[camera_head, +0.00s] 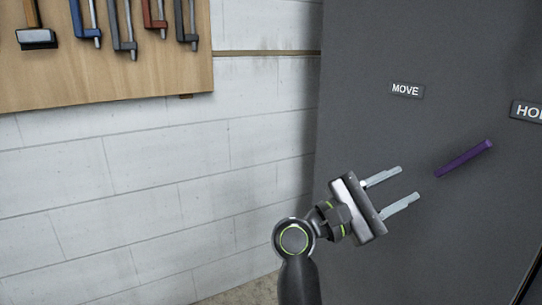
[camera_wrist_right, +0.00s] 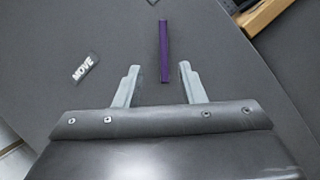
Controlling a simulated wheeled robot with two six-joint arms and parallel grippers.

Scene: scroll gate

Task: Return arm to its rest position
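My right gripper (camera_head: 408,183) is open and empty, in front of the dark grey panel in the head view. Its two pale fingers point up and to the right, toward a purple bar (camera_head: 463,159) on the panel. In the right wrist view the purple bar (camera_wrist_right: 164,51) lies ahead, between the lines of the open fingers (camera_wrist_right: 158,80), with its near end close to fingertip level. I see no contact between the fingers and the bar. My left gripper is not in view.
The grey panel (camera_head: 365,120) carries a MOVE label (camera_head: 407,90) and a partly cut-off label (camera_head: 527,111) at the right edge. A wooden tool board (camera_head: 110,75) with a hammer and clamps hangs on the white block wall (camera_head: 170,160). The space left of my right arm looks clear.

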